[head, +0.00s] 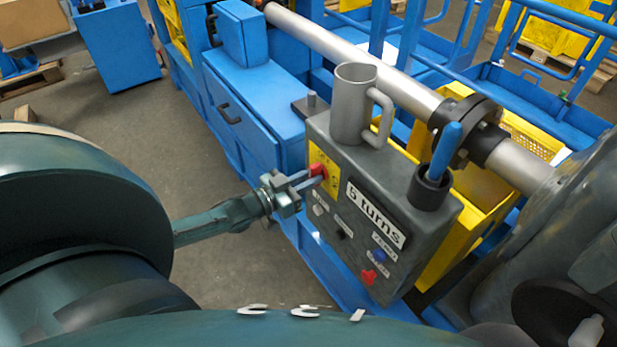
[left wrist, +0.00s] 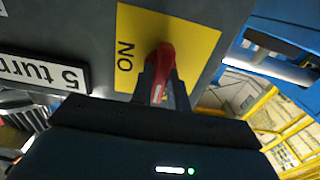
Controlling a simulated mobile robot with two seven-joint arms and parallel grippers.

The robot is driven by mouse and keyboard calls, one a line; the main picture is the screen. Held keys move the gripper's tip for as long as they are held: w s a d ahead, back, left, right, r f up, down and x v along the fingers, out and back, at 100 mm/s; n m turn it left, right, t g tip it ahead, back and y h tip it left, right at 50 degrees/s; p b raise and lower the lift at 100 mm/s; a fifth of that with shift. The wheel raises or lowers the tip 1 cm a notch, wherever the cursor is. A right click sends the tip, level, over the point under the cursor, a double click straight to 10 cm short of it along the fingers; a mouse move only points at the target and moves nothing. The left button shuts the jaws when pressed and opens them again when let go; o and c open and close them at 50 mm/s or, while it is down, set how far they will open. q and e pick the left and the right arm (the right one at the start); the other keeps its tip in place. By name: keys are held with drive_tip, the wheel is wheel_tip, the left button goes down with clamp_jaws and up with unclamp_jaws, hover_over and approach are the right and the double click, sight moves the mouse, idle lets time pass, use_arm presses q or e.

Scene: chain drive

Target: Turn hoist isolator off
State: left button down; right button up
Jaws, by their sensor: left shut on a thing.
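The hoist isolator is a red handle (head: 318,170) on a yellow plate (head: 330,181) at the left end of the grey control box (head: 411,213). In the left wrist view the red handle (left wrist: 163,66) stands out from the yellow plate (left wrist: 196,40), which bears the word ON. My left gripper (head: 308,180) reaches the handle from the left. Its fingers (left wrist: 157,85) are shut on the red handle, one on each side. The handle's far end is partly hidden by the fingers. My right gripper shows in neither view.
The box carries a "5 turns" label (head: 376,215), small switches and a red knob (head: 368,277). A grey mug (head: 350,105) and a cup with a blue-handled tool (head: 432,185) stand on top. A steel shaft (head: 340,54) runs behind. Grey floor (head: 100,85) is open at left.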

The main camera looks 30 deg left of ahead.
use_arm(q)
drive_tip(key=c, duration=1.4)
unclamp_jaws()
drive_tip(key=shift+o, duration=0.2)
drive_tip(key=v, duration=1.3)
drive_tip(key=shift+p, duration=0.4)
drive_tip(key=shift+s+a, duration=0.1)
